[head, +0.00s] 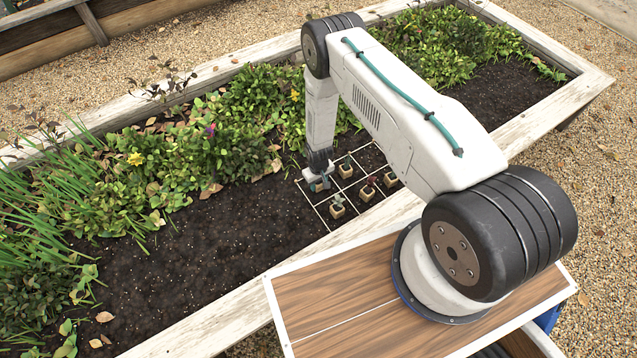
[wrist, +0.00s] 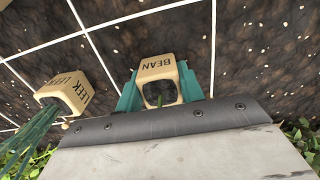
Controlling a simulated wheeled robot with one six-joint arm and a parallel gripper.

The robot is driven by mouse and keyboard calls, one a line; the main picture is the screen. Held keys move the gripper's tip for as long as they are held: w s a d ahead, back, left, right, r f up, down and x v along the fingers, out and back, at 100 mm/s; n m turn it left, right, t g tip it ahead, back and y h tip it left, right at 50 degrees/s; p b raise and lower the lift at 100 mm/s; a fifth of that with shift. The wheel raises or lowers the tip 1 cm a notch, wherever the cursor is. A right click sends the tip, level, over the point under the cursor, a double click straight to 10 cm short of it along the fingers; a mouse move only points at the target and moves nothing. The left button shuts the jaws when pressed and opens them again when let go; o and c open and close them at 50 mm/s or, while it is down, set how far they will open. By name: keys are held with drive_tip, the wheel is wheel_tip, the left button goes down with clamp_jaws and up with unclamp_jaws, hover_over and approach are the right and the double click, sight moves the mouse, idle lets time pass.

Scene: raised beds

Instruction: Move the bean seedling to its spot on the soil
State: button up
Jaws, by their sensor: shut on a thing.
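The bean seedling is in a tan pot labelled BEAN (wrist: 157,70), in the middle of the wrist view. Dark soil and a short green stem show in its top. My gripper (head: 319,184) is low over the left part of the white grid on the soil (head: 309,202). Its teal fingers (wrist: 158,84) are shut on the bean pot, one on each side. In the head view the gripper mostly hides this pot. I cannot tell whether the pot touches the soil.
A tan pot labelled LEEK (wrist: 66,92) stands close beside the held pot, to the left in the wrist view. Several seedling pots, one here (head: 337,209), stand in the grid. Dense leafy plants (head: 238,125) border it. Bare soil (head: 190,265) lies left of the grid.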

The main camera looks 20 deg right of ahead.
drive_tip(key=o, duration=1)
drive_tip(key=shift+f, duration=0.1)
drive_tip(key=w+r, duration=0.2)
drive_tip(key=r, duration=1.6)
drive_tip(key=w+r, duration=0.2)
drive_tip(key=r, duration=1.5)
drive_tip(key=s+d+r+m, duration=0.1)
drive_tip(key=s+r, duration=0.2)
drive_tip(key=r, duration=0.7)
drive_tip(key=s+d+r, duration=0.1)
drive_tip(key=s+r, duration=0.3)
drive_tip(key=r, duration=0.6)
drive_tip(key=s+r+t, duration=0.1)
drive_tip(key=s+r, duration=1.1)
drive_tip(key=r, duration=0.1)
drive_tip(key=shift+m, duration=0.6)
drive_tip(key=s+r, duration=0.1)
drive_tip(key=s, duration=0.4)
drive_tip(key=s+r, duration=0.2)
drive_tip(key=s, duration=0.4)
drive_tip(key=s+d+r, duration=0.1)
drive_tip(key=s+r, duration=0.1)
drive_tip(key=s, duration=0.4)
drive_tip(key=shift+r, duration=0.1)
